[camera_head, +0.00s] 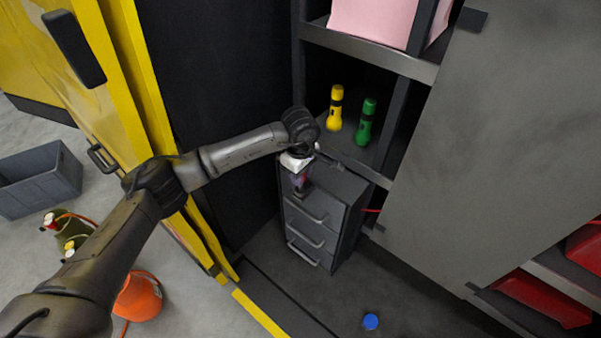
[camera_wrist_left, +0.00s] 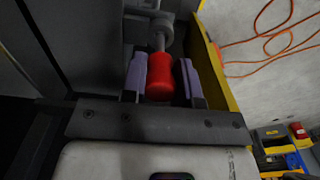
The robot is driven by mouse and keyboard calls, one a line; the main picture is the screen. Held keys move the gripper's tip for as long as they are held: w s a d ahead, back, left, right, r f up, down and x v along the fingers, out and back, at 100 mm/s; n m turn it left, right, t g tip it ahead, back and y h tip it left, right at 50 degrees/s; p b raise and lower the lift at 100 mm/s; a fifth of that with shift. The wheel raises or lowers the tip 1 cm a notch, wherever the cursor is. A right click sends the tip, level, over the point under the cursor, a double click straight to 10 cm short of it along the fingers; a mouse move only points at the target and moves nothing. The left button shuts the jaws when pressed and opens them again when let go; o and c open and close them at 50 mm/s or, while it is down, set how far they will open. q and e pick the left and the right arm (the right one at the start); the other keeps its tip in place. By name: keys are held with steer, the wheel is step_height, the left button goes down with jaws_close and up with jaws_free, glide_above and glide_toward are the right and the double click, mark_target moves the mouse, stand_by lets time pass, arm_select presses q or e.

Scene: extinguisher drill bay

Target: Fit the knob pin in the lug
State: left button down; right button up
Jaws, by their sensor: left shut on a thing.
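The red knob (camera_wrist_left: 160,76) with its metal pin (camera_wrist_left: 159,42) shows in the left wrist view. My left gripper (camera_wrist_left: 162,66) is shut on the knob, one light purple finger on each side. The pin points away from me toward a grey lug (camera_wrist_left: 150,18) at the top of that view. The pin's far end meets or overlaps the lug; I cannot tell how deep it sits. In the head view my left gripper (camera_head: 300,181) points down beside the dark drawer cabinet (camera_head: 345,218), and the knob is mostly hidden there.
A yellow torch (camera_head: 335,108) and a green torch (camera_head: 366,122) stand on a shelf behind the gripper. The yellow door (camera_head: 135,75) is close to my left arm. A grey crate (camera_head: 40,182) and an orange object (camera_head: 140,298) are on the floor. A blue disc (camera_head: 371,321) lies at the front.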

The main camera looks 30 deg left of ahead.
arm_select(q)
steer(key=shift+f+b, duration=0.5)
steer(key=shift+f, duration=0.2)
steer(key=shift+f+b, duration=0.75)
steer(key=shift+f, duration=0.3)
steer(key=shift+f+b, duration=0.3)
steer(key=shift+f, duration=0.1)
steer(key=c, duration=0.8)
jaws_free()
steer(key=shift+r, duration=0.15)
